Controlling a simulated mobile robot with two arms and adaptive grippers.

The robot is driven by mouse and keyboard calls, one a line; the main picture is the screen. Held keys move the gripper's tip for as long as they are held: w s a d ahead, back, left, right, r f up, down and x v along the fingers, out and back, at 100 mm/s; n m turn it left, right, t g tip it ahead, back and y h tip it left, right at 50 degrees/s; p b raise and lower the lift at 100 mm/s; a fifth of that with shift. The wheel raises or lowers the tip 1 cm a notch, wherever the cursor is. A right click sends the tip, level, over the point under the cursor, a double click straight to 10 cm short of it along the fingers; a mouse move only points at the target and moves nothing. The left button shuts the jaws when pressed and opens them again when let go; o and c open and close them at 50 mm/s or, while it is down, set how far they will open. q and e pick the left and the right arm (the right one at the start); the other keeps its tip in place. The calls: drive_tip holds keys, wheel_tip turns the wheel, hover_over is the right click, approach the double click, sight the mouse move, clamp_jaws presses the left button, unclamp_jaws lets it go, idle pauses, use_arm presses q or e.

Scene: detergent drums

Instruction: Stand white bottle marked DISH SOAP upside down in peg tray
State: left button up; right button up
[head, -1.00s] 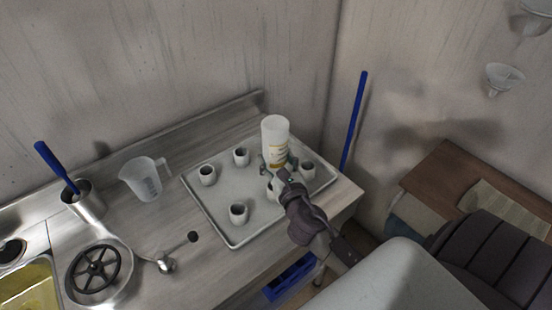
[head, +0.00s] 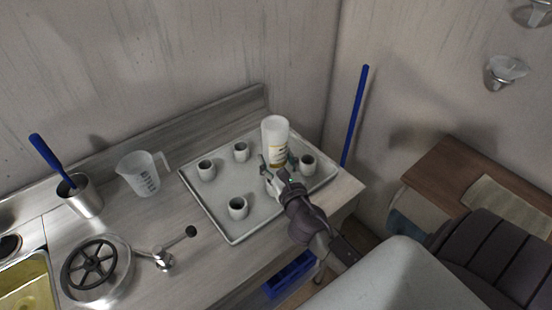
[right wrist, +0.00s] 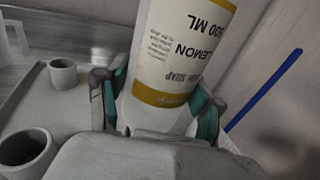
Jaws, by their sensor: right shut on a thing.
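The white bottle (head: 276,136) stands over the right half of the peg tray (head: 222,226), its broad plain end up and its gold-banded label end down. In the right wrist view, the bottle (right wrist: 180,55) shows label words such as LEMON and SOAP. My right gripper (head: 278,165) is shut on its lower part, with a finger on each side. The bottle's lower end is hidden by the gripper, so I cannot tell whether it rests on a peg. Hollow round pegs show at the left (head: 206,171), back (head: 241,152), front (head: 238,208) and right (head: 307,165).
A measuring jug (head: 143,174) stands left of the tray, with a metal cup (head: 80,196) holding a blue-handled tool beyond it. A black handwheel (head: 92,264) and a sink (head: 27,283) lie at the front left. A blue pole (head: 356,115) leans in the corner.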

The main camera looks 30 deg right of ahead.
drive_tip(key=shift+f+b, duration=1.05)
drive_tip(key=shift+f, duration=0.3)
drive_tip(key=o, duration=1.2)
